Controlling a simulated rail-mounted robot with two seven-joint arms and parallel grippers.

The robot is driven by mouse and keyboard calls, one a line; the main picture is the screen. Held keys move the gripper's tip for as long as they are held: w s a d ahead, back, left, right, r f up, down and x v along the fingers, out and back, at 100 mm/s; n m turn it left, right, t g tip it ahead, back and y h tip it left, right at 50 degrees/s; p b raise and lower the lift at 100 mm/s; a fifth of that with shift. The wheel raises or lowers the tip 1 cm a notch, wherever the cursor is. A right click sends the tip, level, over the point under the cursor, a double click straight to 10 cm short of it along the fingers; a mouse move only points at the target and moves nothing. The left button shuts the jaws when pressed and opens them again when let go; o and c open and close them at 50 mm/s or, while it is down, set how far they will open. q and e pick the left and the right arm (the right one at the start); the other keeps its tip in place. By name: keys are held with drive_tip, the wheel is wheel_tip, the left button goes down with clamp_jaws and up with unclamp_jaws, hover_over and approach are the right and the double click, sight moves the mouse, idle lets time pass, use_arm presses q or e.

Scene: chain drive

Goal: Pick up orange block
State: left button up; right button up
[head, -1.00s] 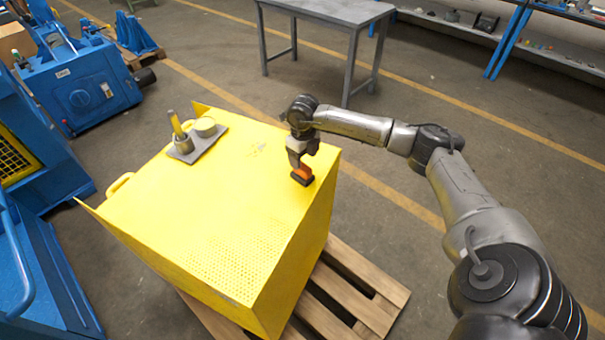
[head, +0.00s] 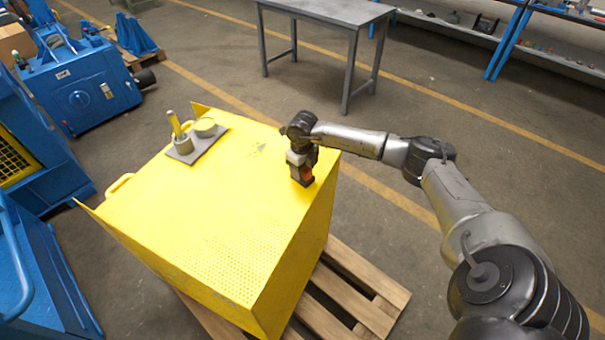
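The orange block (head: 308,173) is on the yellow box top (head: 215,220), near its right edge. Only a small orange part shows, with dark parts around it. My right gripper (head: 303,180) points down right at the block and covers most of it. The fingers are low, at the height of the block. I cannot tell whether they are closed on it. My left gripper is not in view.
A grey tray (head: 212,144) with a cup and a yellow handle-like item stands at the box's back left. The box stands on a wooden pallet (head: 365,290). A grey table (head: 325,12) stands behind. Most of the yellow top is clear.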

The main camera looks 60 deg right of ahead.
drive_tip(key=c, duration=0.8)
drive_tip(key=shift+r, duration=0.15)
drive_tip(key=shift+r, duration=0.5)
drive_tip(key=r, duration=0.3)
drive_tip(key=shift+s+d+r+p, duration=0.2)
drive_tip(key=shift+s+p, duration=0.1)
drive_tip(key=shift+s, duration=0.1)
drive_tip(key=s+d+r, duration=0.3)
drive_tip(key=s+r, duration=0.3)
drive_tip(key=s, duration=0.4)
drive_tip(key=shift+s+r, duration=0.15)
